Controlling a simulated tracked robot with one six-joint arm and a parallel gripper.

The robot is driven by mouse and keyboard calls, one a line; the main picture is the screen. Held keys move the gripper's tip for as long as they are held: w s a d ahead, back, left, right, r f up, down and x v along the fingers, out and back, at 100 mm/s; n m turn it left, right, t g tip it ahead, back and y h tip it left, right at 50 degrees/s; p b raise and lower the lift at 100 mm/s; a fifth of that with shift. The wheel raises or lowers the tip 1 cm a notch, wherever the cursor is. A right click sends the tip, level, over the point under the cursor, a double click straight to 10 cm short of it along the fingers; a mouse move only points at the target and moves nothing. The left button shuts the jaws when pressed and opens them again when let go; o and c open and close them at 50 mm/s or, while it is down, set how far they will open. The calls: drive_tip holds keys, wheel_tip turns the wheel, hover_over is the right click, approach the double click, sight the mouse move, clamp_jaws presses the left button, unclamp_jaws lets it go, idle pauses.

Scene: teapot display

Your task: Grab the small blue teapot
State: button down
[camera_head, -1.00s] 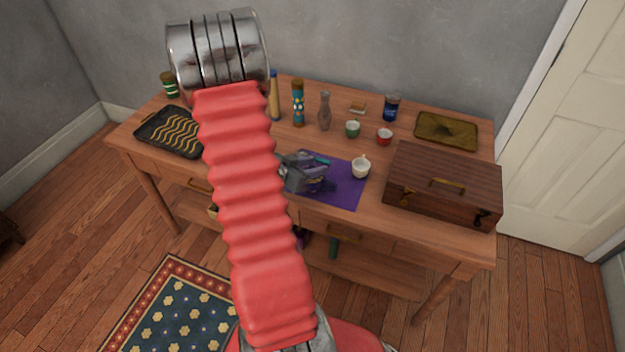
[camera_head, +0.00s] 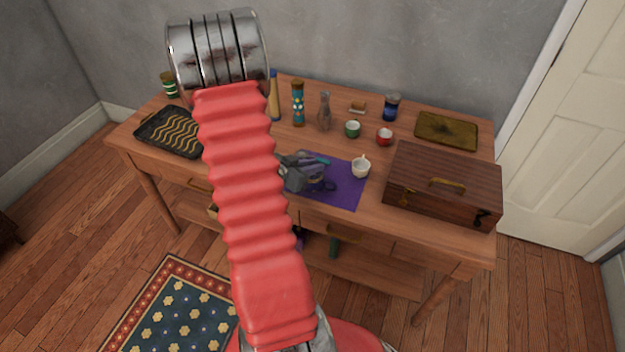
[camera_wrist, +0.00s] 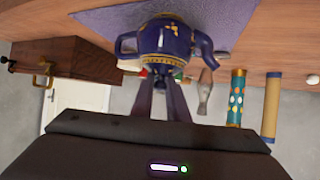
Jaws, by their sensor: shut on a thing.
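The small blue teapot (camera_wrist: 166,38) is dark blue with gold trim. It shows upside down in the wrist view, at the top centre, with its handle and spout to either side. My gripper (camera_wrist: 160,80) is shut on the teapot at its lid end, the fingers reaching up to it from below in that picture. In the head view my gripper (camera_head: 304,172) is over the purple cloth (camera_head: 346,188), and it hides most of the teapot (camera_head: 319,185). Whether the teapot touches the cloth cannot be told.
A white cup (camera_head: 361,168) stands close to the right. A wooden box (camera_head: 442,183) is further right. Green (camera_head: 352,129) and red (camera_head: 384,137) cups, a vase (camera_head: 324,112) and a teal patterned cylinder (camera_head: 298,104) stand behind. A black tray (camera_head: 170,133) lies left.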

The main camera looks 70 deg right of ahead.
drive_tip(key=shift+r, duration=0.1)
idle(0.3)
drive_tip(key=shift+r, duration=4.95)
